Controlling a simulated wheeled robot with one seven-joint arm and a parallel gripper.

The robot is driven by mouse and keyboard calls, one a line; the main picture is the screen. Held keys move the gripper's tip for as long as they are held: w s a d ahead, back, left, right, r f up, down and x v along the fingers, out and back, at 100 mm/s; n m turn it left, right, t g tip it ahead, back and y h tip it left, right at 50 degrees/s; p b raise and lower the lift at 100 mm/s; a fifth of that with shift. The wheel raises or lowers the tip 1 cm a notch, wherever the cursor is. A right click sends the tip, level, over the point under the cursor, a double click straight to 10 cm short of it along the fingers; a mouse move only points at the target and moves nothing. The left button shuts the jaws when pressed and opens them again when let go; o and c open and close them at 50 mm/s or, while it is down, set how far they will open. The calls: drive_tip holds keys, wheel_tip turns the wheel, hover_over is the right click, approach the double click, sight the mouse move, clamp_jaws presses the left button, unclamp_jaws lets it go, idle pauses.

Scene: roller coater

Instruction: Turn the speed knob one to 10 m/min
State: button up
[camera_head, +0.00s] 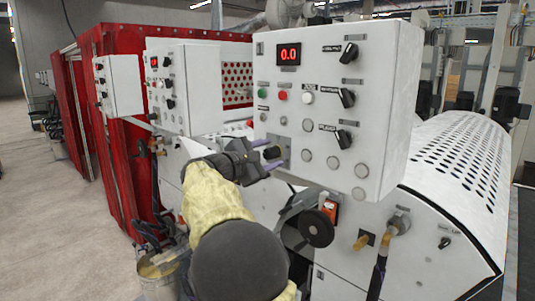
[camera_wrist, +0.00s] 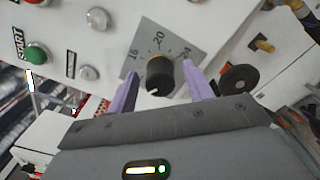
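The speed knob (camera_wrist: 160,76) is black and round, on a grey dial plate with 16, 20 and 24 readable in the wrist view. A white mark shows on its near edge; the value it points to is unclear. The knob also shows low on the left of the white control panel (camera_head: 275,70) in the head view. My gripper (camera_wrist: 161,72) is open, with one purple finger on each side of the knob and a small gap on both sides. In the head view my gripper (camera_head: 275,153) reaches the panel from the left. The red display (camera_head: 289,54) reads 0.0.
Three black selector switches (camera_head: 347,98) sit on the panel's right side. Green, red and white buttons (camera_head: 282,96) are above the knob. A black handwheel (camera_head: 317,228) is below the panel. More white control boxes (camera_head: 184,85) stand at the left.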

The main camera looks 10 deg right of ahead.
drive_tip(key=c, duration=0.9)
drive_tip(key=shift+r+n+p, duration=0.1)
drive_tip(key=shift+n+p, duration=0.2)
drive_tip(key=shift+n, duration=0.1)
drive_tip(key=shift+n+p, duration=0.8)
drive_tip(key=shift+n, duration=0.4)
drive_tip(key=shift+n+p, duration=0.8)
drive_tip(key=shift+n, duration=0.5)
drive_tip(key=o, duration=0.9)
drive_tip(key=shift+o, duration=0.2)
